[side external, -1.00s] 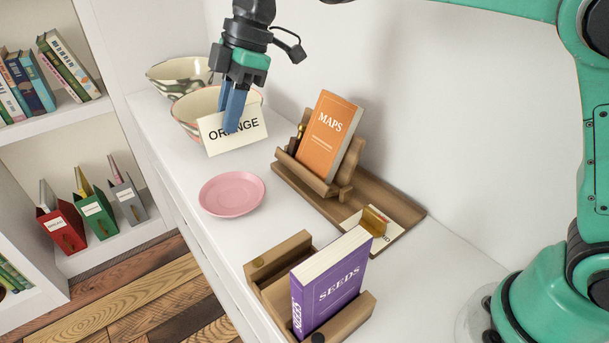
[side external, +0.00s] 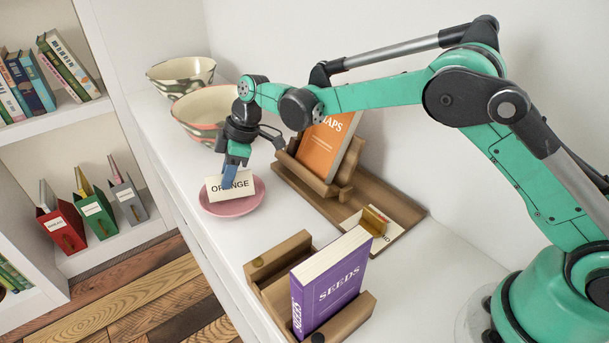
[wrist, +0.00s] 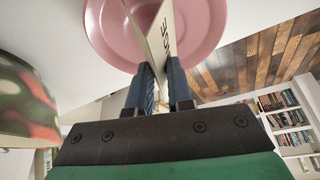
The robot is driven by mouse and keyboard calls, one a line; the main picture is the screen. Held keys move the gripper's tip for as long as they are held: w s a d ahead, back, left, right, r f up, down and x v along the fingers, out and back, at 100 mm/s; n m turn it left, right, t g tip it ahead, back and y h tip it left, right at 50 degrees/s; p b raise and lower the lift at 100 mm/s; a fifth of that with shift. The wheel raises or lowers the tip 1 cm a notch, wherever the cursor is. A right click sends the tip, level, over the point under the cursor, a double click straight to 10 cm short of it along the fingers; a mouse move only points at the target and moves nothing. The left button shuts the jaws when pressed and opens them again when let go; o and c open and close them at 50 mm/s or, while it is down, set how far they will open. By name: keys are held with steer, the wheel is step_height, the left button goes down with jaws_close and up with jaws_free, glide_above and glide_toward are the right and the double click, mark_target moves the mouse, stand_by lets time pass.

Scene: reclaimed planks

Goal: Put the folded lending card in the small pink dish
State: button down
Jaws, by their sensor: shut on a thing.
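The folded card (side external: 222,189), cream with the word ORANGE on it, stands upright over the small pink dish (side external: 246,206). My gripper (side external: 230,178) is shut on its top edge from above. In the wrist view the card (wrist: 160,28) is between my two blue fingers (wrist: 160,88), with the pink dish (wrist: 112,38) behind it. The card's lower edge appears within the dish's outline; I cannot tell whether it touches the dish. The card hides part of the dish.
Two patterned bowls (side external: 205,112) (side external: 178,76) stand behind the dish. A wooden stand (side external: 345,190) holds an orange MAPS book (side external: 325,145), with another card (side external: 383,222) at its end. A purple SEEDS book (side external: 332,280) sits in a wooden holder (side external: 277,262) in front. The white top's left edge is close.

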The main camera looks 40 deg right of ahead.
steer(key=shift+f, duration=0.25)
steer(key=shift+f, duration=0.35)
steer(key=c, duration=0.8)
jaws_free()
